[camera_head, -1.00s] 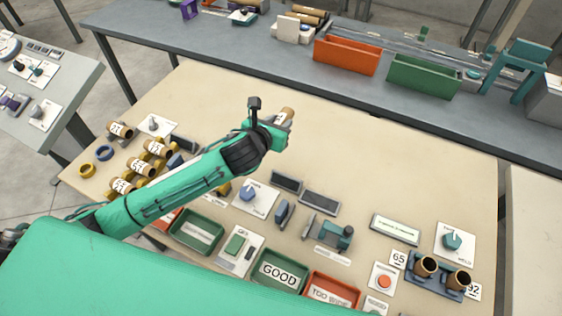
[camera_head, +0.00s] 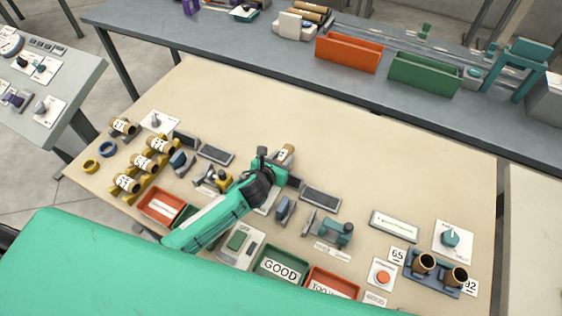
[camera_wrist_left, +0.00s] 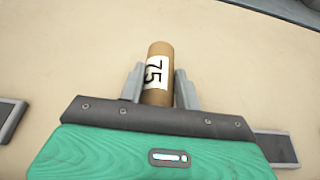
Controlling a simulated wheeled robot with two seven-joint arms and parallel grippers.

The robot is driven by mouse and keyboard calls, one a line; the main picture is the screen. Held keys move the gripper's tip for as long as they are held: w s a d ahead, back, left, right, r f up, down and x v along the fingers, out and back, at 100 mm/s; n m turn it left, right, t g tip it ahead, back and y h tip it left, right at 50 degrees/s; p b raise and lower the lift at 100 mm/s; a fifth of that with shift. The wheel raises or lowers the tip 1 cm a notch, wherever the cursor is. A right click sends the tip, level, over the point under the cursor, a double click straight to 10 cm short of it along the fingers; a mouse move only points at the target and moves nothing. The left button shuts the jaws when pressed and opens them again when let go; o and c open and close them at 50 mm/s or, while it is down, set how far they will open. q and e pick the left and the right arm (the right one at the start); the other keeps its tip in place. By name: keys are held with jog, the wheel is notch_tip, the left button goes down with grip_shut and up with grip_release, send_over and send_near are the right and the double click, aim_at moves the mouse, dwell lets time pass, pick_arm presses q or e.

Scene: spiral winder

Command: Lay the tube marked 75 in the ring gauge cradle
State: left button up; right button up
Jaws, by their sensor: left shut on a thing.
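My left gripper (camera_head: 283,157) is shut on a brown cardboard tube (camera_head: 287,152). In the left wrist view the tube (camera_wrist_left: 158,55) carries a white label reading 75 and sits between the two grey fingers. The tube is held over the middle of the bench, with bare bench top behind it. A small yellow and grey fixture (camera_head: 219,180) stands just left of my arm; I cannot tell for sure whether it is the ring gauge cradle. My forearm hides part of the bench below the gripper. My right gripper is not in view.
Yellow racks with several labelled tubes (camera_head: 127,183) stand at the left. A dark blue holder (camera_head: 441,280) with two tubes is at the right, between labels 65 and 92. A green GOOD tray (camera_head: 281,272) and orange trays line the front. The bench's far half is clear.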

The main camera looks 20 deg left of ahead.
pick_arm(q)
jog(key=shift+f, duration=0.95)
jog(key=shift+f, duration=0.15)
jog(key=o, duration=0.9)
jog(key=shift+o, duration=0.2)
